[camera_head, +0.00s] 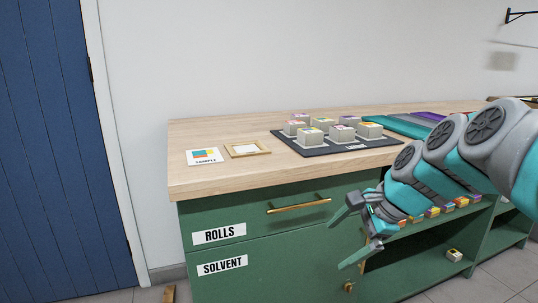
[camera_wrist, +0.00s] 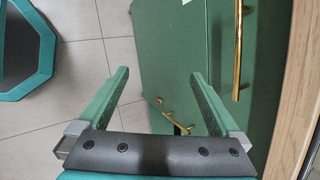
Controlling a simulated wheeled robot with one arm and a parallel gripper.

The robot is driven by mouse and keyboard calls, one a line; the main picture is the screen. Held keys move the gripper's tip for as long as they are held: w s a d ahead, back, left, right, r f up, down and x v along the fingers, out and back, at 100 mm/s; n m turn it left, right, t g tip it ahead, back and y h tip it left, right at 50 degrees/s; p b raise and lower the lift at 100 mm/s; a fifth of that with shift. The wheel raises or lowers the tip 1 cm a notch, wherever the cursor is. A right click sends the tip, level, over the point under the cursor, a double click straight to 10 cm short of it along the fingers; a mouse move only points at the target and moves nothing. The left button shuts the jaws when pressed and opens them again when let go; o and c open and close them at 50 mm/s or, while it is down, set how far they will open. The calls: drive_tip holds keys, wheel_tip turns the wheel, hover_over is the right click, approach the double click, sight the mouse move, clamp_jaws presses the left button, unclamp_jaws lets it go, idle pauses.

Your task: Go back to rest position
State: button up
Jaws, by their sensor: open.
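My gripper (camera_head: 352,236) hangs in front of the green cabinet (camera_head: 310,240), below the level of the wooden worktop (camera_head: 215,182). Its two green fingers are spread apart with nothing between them. In the wrist view my gripper (camera_wrist: 162,92) also shows open and empty, with tiled floor and the green cabinet front behind it. My arm reaches in from the right side of the head view and hides part of the open shelves.
On the worktop are a SAMPLE card (camera_head: 204,157), a small wooden frame (camera_head: 247,149) and a dark mat (camera_head: 318,152) with several light blocks. Brass handles (camera_head: 299,204) stick out from the cabinet front. A blue door (camera_head: 60,150) stands at left.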

drive_tip(key=s+f+n+g+h, duration=0.2)
drive_tip(key=s+f+n, duration=0.5)
drive_tip(key=s, duration=0.6)
drive_tip(key=s+f+n+g+h, duration=0.2)
drive_tip(key=s+f+n+g, duration=0.2)
drive_tip(key=s, duration=0.9)
wheel_tip(320, 180, down, 4)
drive_tip(key=n, duration=0.3)
drive_tip(key=shift+r+n+h, duration=0.15)
drive_tip(key=shift+n+h, duration=0.25)
